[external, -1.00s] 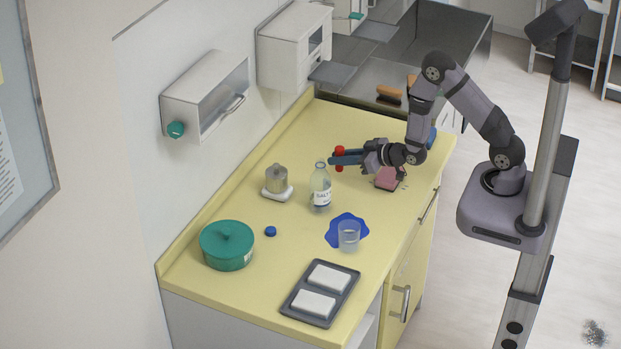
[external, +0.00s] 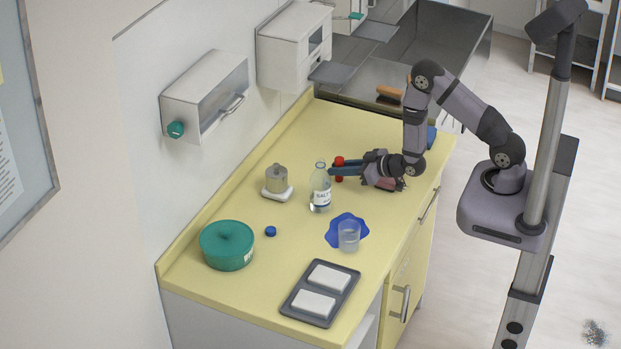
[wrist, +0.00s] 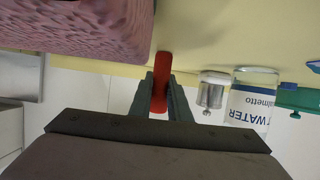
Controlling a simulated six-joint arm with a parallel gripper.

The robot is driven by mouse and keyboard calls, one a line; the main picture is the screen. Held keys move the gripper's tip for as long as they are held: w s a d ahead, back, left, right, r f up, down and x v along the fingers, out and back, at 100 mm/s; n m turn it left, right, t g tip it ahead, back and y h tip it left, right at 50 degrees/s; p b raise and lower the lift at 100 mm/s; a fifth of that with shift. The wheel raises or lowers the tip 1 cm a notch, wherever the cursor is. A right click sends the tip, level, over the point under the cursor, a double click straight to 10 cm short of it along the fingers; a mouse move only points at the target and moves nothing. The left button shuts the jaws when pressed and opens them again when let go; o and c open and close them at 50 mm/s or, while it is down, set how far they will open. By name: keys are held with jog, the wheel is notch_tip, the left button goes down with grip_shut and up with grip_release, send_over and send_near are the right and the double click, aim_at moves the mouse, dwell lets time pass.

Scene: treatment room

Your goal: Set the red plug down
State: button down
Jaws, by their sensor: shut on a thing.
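The red plug (external: 339,162) is upright between the fingers of my gripper (external: 346,170), behind and to the right of the labelled bottle in the external view. The gripper is shut on it; the red plug also shows between the two fingers in the wrist view (wrist: 160,84). Its lower end is close to the yellow counter (external: 300,250); I cannot tell whether it touches.
The clear labelled bottle (external: 320,190) stands close by, left of my fingertips. A pink block (external: 391,184) lies under my wrist. A metal pot (external: 277,179) on a white base, a glass (external: 348,238) and a green lidded tub (external: 227,246) stand farther off.

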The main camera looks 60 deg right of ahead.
jog(key=c, duration=1.6)
grip_release()
jog(key=shift+c, duration=0.2)
jog(key=shift+r, duration=0.1)
jog(key=shift+r+p, duration=0.15)
jog(key=shift+p, duration=0.2)
jog(key=shift+s+b, duration=0.2)
jog(key=shift+b, duration=0.1)
jog(key=v, duration=0.7)
jog(key=shift+r, duration=0.1)
jog(key=p+v, duration=0.2)
jog(key=p, duration=0.2)
jog(key=shift+s+r, duration=0.1)
jog(key=shift+p+v, duration=1.1)
jog(key=shift+p, duration=0.55)
